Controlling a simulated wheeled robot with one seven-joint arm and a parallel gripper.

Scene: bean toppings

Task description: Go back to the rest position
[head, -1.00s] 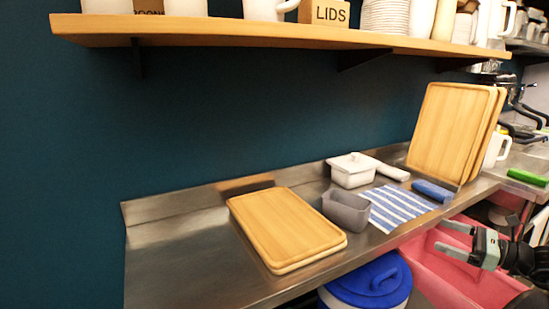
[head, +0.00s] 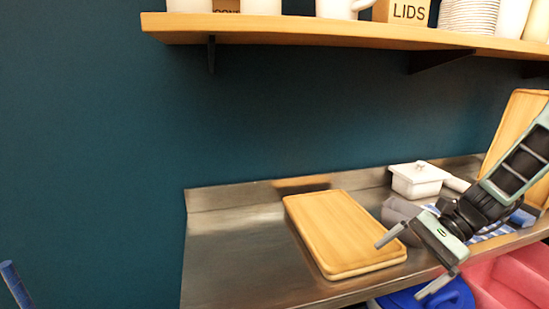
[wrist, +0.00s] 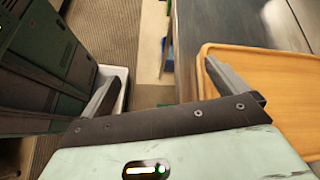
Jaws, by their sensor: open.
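My gripper (head: 412,263) is at the right of the head view, above the front edge of the steel counter (head: 225,255). Its fingers are apart with nothing between them. One finger is in front of the right end of the wooden tray (head: 340,235) in the picture, and the other hangs over the blue lid below. In the wrist view the fingers (wrist: 180,90) are spread wide and empty, with the tray's edge (wrist: 290,75) by the right finger. Whether that finger touches the tray I cannot tell.
A white lidded container (head: 418,182), a grey tub (head: 396,212) and a striped cloth stand behind my arm, partly hidden. A blue lid (head: 440,298) and a pink bin (head: 505,280) are below the counter. A shelf (head: 350,33) runs above. The counter's left end is clear.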

